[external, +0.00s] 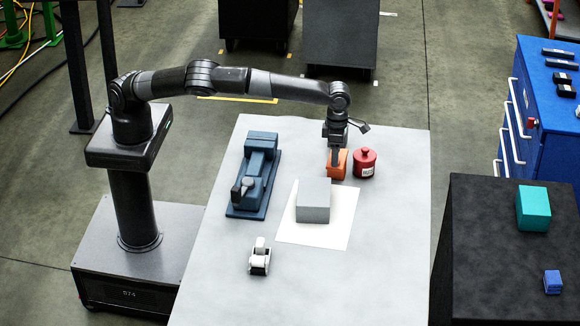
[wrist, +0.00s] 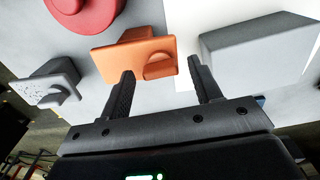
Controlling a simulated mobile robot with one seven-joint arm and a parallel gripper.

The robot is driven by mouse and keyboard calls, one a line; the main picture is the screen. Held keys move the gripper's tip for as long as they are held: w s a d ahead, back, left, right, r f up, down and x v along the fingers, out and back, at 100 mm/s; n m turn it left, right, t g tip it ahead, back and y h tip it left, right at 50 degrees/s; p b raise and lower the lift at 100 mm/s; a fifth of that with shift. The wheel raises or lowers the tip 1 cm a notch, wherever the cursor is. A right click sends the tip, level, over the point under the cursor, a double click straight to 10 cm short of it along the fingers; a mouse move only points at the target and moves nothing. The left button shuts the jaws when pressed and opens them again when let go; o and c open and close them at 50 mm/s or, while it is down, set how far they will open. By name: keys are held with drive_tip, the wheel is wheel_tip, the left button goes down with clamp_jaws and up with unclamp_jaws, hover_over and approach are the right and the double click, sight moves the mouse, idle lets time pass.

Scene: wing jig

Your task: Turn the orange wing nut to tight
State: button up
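The orange wing nut (wrist: 158,66) is a rounded tab on the face of an orange block (wrist: 125,56) in the wrist view. In the external view the orange block (external: 337,168) stands near the far end of the table, partly behind my gripper (external: 336,160). My gripper (wrist: 160,76) is open, its two dark fingers apart. In the wrist view the fingertips flank the wing nut with gaps on both sides; I cannot tell whether they are level with it in depth. A grey speckled piece with a similar tab (wrist: 60,92) stands left of the orange block.
A red canister (external: 366,165) stands right of the orange block. A grey block (external: 313,205) sits on a white sheet (external: 303,236) nearer the camera. A blue vise-like fixture (external: 257,166) and a small white piece (external: 260,258) lie left. The table's near right is clear.

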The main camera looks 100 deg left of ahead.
drive_tip(key=shift+r, duration=0.15)
wheel_tip(320, 180, up, 11)
drive_tip(key=shift+f, duration=0.2)
idle(0.3)
drive_tip(key=shift+s+t, duration=2.2)
drive_tip(key=shift+s, duration=0.15)
drive_tip(key=x, duration=1.1)
drive_tip(key=shift+f, duration=0.35)
